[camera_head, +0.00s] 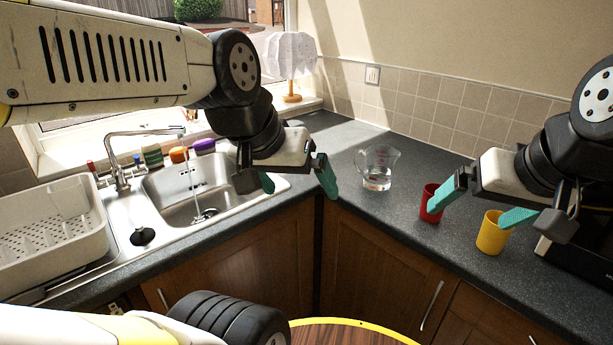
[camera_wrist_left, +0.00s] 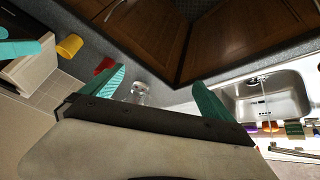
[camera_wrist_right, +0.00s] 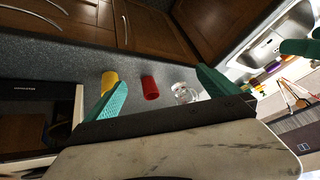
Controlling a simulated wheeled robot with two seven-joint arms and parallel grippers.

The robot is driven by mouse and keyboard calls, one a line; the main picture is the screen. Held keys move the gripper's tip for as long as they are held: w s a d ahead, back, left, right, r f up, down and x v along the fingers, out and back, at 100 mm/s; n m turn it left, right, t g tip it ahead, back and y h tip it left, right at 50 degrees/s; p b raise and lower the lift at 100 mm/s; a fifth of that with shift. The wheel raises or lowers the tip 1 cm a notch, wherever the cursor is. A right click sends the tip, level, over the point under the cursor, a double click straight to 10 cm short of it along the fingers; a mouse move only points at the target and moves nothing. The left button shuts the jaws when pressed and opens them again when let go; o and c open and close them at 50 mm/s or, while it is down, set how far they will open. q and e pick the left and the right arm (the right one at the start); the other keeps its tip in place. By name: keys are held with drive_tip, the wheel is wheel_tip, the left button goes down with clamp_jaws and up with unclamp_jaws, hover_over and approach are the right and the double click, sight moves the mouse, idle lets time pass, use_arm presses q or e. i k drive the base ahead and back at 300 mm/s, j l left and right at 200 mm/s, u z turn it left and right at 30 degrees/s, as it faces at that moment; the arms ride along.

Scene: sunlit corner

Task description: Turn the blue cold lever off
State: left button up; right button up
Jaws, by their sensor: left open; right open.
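The chrome tap (camera_head: 120,175) stands behind the sink at the left in the head view. Its blue cold lever (camera_head: 137,159) is on the right side of the tap body and its red lever (camera_head: 91,166) is on the left. A thin stream of water falls from the spout into the sink basin (camera_head: 218,199). My left gripper (camera_head: 298,181) is open and empty above the counter, right of the basin and well away from the lever. My right gripper (camera_head: 482,206) is open and empty above the right counter, near the cups. The wrist views do not show the lever clearly.
A glass jug (camera_head: 377,168) with water, a red cup (camera_head: 430,204) and a yellow cup (camera_head: 492,233) stand on the right counter. A dish rack (camera_head: 52,232) is left of the sink. Orange and purple items (camera_head: 203,146) sit behind the basin. A lamp (camera_head: 290,55) stands at the corner.

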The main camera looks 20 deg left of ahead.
sight(139, 170)
drive_tip(key=u, duration=1.8)
drive_tip(key=i+l+u, duration=0.25)
drive_tip(key=i+l, duration=0.15)
drive_tip(key=i+l+u, duration=0.2)
drive_tip(key=i+l, duration=0.2)
drive_tip(key=l, duration=0.25)
